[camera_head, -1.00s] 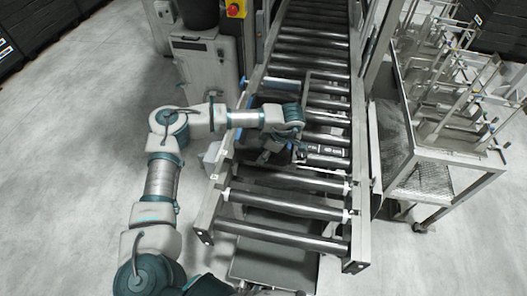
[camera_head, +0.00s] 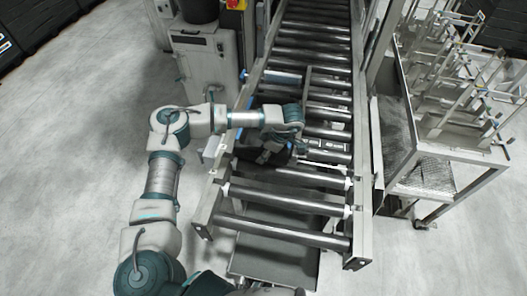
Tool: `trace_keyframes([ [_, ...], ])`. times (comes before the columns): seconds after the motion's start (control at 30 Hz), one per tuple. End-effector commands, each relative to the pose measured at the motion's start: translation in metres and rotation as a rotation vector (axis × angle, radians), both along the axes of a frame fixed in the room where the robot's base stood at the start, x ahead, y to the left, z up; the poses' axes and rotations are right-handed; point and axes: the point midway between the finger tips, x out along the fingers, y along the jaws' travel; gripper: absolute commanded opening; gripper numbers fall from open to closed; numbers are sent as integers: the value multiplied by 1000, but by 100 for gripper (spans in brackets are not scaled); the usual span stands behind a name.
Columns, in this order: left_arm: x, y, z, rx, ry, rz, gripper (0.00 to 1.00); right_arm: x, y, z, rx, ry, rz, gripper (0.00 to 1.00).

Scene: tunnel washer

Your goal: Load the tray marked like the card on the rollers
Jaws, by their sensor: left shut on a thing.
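My left arm reaches over the near part of the roller conveyor (camera_head: 290,205). My left gripper (camera_head: 270,153) points down at the rollers and is shut on a dark thing, which it and the shadow mostly hide. Just right of it a dark piece with small white marks (camera_head: 326,146) lies on the rollers; its marks are too small to read. I cannot tell whether this is the card or part of a tray. Several wire racks with upright rods (camera_head: 450,85) stand on the metal cart at the right. My right gripper is not in view.
The conveyor has raised side rails (camera_head: 361,200). A metal cart (camera_head: 437,190) stands close to its right side. A grey cabinet (camera_head: 203,65) stands left of the conveyor, behind my arm. The floor at the left is clear.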

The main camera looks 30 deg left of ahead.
Motion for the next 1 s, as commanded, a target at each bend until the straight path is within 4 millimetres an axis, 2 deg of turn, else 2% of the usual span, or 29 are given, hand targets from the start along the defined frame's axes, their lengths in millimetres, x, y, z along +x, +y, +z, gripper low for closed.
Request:
trace_keyframes([
  [0.47, 0, 0, 0, 0, -1, 1, 0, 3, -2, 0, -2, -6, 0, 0],
  [0.5, 0, 0, 0, 0, -1, 1, 48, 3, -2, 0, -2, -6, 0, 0],
  [0.6, 0, 0, 0, 0, -1, 1, 73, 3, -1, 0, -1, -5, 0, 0],
  [0.9, 0, 0, 0, 0, 0, 0, 74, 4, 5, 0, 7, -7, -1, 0],
  [1.0, 1, -2, 5, 0, -1, 0, 74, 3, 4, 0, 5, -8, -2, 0],
])
